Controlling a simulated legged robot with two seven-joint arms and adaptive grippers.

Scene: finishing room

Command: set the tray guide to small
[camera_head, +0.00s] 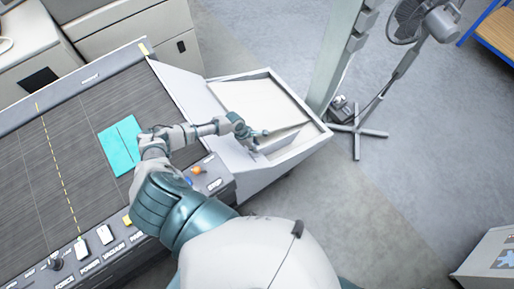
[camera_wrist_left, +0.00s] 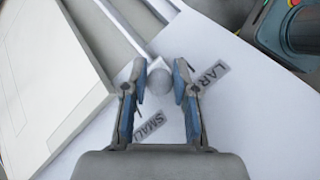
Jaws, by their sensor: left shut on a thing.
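My left gripper (camera_wrist_left: 158,85) is shut on the knob, one finger on each side. The SMALL label (camera_wrist_left: 151,125) lies below the knob and the LARGE label (camera_wrist_left: 209,75) to its right, on a white surface. In the head view my left gripper (camera_head: 253,139) is at the near left side of the white tray (camera_head: 318,128), beside the guide plate (camera_head: 282,142). The knob is too small to make out there. My right gripper is not in view.
A dark conveyor belt (camera_head: 75,140) carries a teal sheet (camera_head: 120,145). A control panel with an orange knob (camera_head: 197,170) lies under my arm. A grey post (camera_head: 338,50) and a fan (camera_head: 422,22) stand beyond the tray.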

